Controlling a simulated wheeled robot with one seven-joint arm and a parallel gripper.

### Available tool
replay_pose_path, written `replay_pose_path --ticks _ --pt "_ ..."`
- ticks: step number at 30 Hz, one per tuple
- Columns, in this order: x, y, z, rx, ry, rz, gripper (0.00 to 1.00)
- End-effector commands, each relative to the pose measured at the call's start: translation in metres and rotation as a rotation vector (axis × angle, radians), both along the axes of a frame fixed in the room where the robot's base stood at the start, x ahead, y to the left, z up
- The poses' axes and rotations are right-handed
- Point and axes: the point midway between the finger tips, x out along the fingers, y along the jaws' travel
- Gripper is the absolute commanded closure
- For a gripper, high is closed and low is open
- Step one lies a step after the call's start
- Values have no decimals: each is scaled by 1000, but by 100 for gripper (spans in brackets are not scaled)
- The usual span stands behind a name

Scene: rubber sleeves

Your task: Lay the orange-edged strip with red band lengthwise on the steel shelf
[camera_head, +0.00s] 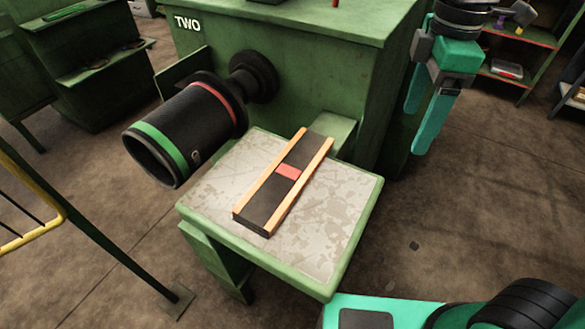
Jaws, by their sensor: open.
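The strip (265,201) is dark with orange long edges and a red band (288,171) across its middle. It lies flat on the worn pale top of the green-rimmed shelf (330,220), slanting from lower left to upper right. My gripper (422,124) is at the upper right, beside the green machine and well apart from the strip. Its two teal fingers point down, spread apart with nothing between them.
A black cylinder (178,136) with green and red rings projects from the green machine (330,70) marked TWO, left of the shelf. A yellow rail (35,233) stands at the left. A rack (515,50) is at the upper right.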

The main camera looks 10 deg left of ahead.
Motion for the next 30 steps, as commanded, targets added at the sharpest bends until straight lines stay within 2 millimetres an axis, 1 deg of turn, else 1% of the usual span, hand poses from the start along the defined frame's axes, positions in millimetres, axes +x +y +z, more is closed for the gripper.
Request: replay_pose_path --ticks 1,2,3,4,5,6,9,12,15,19,27,30 --pt "-2 28 5 -1 1 144 23" --pt "-5 44 8 -1 0 229 23" --pt "-9 64 13 -1 -1 343 23" --pt "-12 79 16 -1 0 428 23" --pt "-17 94 19 -1 0 510 23" --pt "-23 112 22 -1 0 616 23" --pt "-42 153 30 -1 0 851 23" --pt "-59 182 36 0 0 1029 23" --pt "-71 200 39 0 -1 1145 23" --pt "-78 210 37 -1 2 1213 23" --pt "-79 211 0 -2 3 1219 23" --pt "-79 210 -10 -1 2 1218 23"
